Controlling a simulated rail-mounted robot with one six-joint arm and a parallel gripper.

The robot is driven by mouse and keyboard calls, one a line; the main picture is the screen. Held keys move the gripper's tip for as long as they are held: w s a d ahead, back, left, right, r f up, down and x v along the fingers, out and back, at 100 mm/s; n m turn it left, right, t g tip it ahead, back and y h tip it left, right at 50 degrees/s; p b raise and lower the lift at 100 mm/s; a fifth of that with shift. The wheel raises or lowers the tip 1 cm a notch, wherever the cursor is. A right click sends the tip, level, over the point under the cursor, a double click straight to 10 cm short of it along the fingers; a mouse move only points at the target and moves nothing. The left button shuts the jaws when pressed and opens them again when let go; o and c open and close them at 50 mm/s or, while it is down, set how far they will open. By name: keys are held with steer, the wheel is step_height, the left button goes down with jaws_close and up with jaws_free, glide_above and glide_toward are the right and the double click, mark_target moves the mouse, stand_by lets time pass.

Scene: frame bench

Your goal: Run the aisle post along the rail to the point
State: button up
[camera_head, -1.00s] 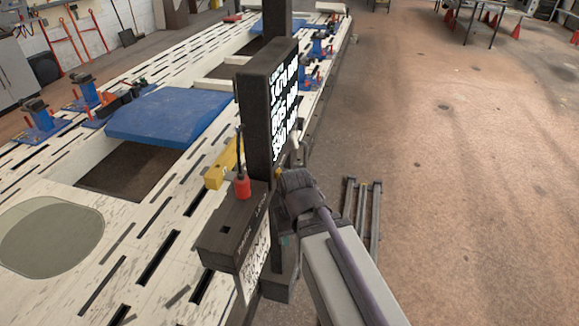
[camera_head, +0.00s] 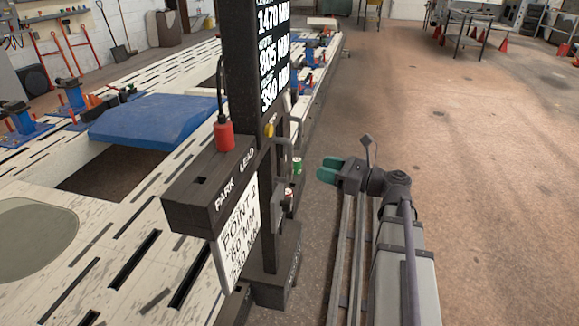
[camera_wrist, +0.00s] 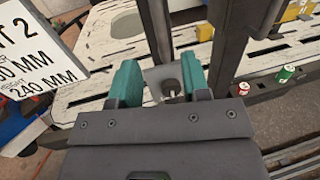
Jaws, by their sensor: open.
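The aisle post (camera_head: 258,160) stands dark and upright at the bench's right edge. Its screen (camera_head: 273,55) reads 1470 MM, 805 MM and 390 MM. A grey curved handle (camera_head: 287,148) sticks out on its right side. A white card below reads POINT 2 (camera_head: 239,228), with 240 MM legible in the wrist view (camera_wrist: 35,55). My gripper (camera_head: 328,169), with green fingers, is open to the right of the post, apart from it. In the wrist view the fingers (camera_wrist: 158,82) are spread; a pale piece with a hole (camera_wrist: 168,78) shows between them, its contact unclear.
A dark box marked PARK and LEAD (camera_head: 207,190) carries a red plug (camera_head: 223,135) on a cable. A green can (camera_head: 297,166) and a red can (camera_head: 288,194) sit beside the post. A blue pad (camera_head: 155,120) lies on the slotted white bench (camera_head: 140,225).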

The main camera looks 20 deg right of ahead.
mark_target(289, 176)
steer(key=x, duration=1.1)
steer(key=shift+s+f, duration=0.1)
steer(key=shift+c, duration=0.2)
jaws_close()
